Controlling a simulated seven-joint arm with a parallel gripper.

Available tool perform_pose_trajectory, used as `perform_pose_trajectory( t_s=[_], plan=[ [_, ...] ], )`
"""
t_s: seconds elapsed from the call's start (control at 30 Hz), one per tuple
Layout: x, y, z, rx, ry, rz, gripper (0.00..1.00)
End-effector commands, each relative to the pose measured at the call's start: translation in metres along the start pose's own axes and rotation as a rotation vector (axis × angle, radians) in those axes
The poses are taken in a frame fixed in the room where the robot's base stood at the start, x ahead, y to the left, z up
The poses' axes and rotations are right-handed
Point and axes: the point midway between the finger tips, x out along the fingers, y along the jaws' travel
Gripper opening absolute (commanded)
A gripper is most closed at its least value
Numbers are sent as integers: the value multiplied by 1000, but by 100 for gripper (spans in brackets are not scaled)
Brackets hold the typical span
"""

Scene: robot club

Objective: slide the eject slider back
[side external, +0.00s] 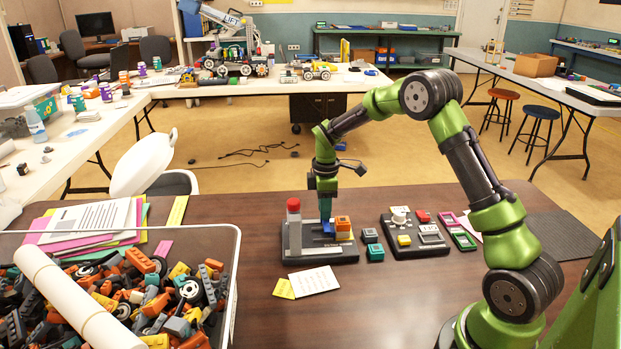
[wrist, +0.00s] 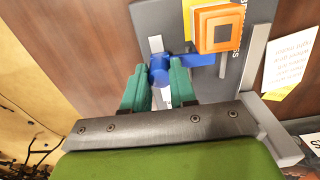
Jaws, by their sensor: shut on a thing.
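The eject slider is a blue piece with a round knob (wrist: 161,71) and an arm reaching right toward an orange block (wrist: 219,28) in the wrist view. It sits on a dark grey base (side external: 318,254), where the blue piece (side external: 328,230) also shows in the side view. My gripper (wrist: 160,76) is shut on the blue knob, one green finger on each side. In the side view my gripper (side external: 325,211) reaches down to the base from above, between a red-capped post and the orange block (side external: 343,225). The fingertips partly hide the slider there.
The red-capped post (side external: 293,228) stands close left of my gripper. Small teal-topped blocks (side external: 375,252) and a second dark panel (side external: 416,238) with buttons are to the right. A bin of loose bricks (side external: 235,275) fills the left front. Paper notes (side external: 314,280) lie in front.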

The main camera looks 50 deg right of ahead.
Motion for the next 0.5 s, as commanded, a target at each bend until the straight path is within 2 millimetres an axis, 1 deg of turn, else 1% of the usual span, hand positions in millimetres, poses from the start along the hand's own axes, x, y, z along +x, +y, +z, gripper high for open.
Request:
perform_pose_trajectory(
  t_s=[0.5],
  plan=[
    [0,0,-28,-3,3,1,4]
  ],
)
